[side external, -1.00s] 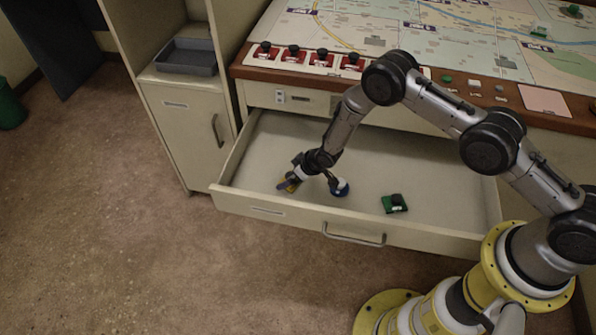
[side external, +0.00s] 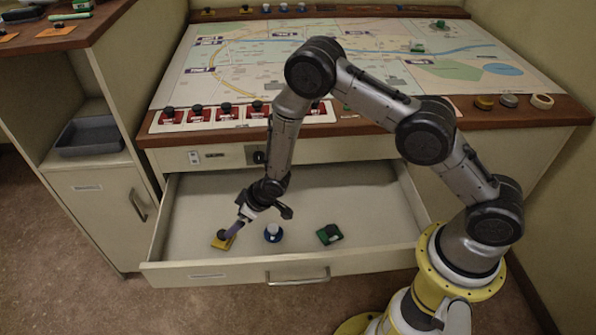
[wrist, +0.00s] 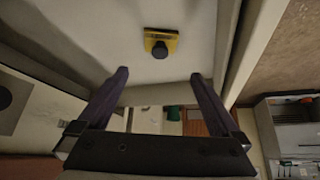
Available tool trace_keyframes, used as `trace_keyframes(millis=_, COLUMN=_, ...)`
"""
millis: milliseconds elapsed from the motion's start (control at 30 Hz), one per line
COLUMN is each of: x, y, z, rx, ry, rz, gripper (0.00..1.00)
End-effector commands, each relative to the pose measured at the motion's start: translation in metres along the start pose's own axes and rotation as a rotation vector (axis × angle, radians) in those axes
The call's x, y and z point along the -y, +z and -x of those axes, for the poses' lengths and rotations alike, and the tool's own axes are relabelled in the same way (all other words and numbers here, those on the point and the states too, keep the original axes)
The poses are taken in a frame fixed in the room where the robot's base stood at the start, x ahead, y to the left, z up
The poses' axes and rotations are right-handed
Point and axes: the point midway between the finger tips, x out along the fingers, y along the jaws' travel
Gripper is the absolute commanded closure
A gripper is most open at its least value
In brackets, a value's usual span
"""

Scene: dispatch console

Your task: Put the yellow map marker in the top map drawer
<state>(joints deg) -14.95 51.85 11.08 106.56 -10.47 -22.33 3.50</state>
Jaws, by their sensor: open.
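The yellow map marker (side external: 220,241), a flat yellow base with a dark knob, lies in the open map drawer (side external: 376,258) near its front left. In the wrist view the yellow marker (wrist: 157,36) is ahead of the fingertips and clear of them. My gripper (side external: 235,229) is just beside and above the marker in the side view, where a finger hides part of it. The wrist view shows my gripper (wrist: 159,75) open, with nothing between its two purple fingers.
The drawer's back is bare. The map desk (side external: 345,70) overhangs the back of the drawer. A cabinet with a grey tray (side external: 90,137) stands at the left.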

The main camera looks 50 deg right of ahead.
Motion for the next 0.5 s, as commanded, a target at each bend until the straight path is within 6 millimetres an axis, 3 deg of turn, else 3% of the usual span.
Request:
trace_keyframes(millis=167, x=-0.003, y=-0.005, z=0.007, rx=-0.003, ry=0.005, rz=-0.003, gripper=0.0)
trace_keyframes(millis=267, x=-0.011, y=-0.021, z=0.03, rx=-0.004, ry=0.022, rz=-0.014, gripper=0.0)
trace_keyframes(millis=367, x=-0.024, y=-0.042, z=0.073, rx=-0.004, ry=0.05, rz=-0.033, gripper=0.0)
trace_keyframes(millis=500, x=-0.042, y=-0.06, z=0.147, rx=0.009, ry=0.092, rz=-0.072, gripper=0.0)
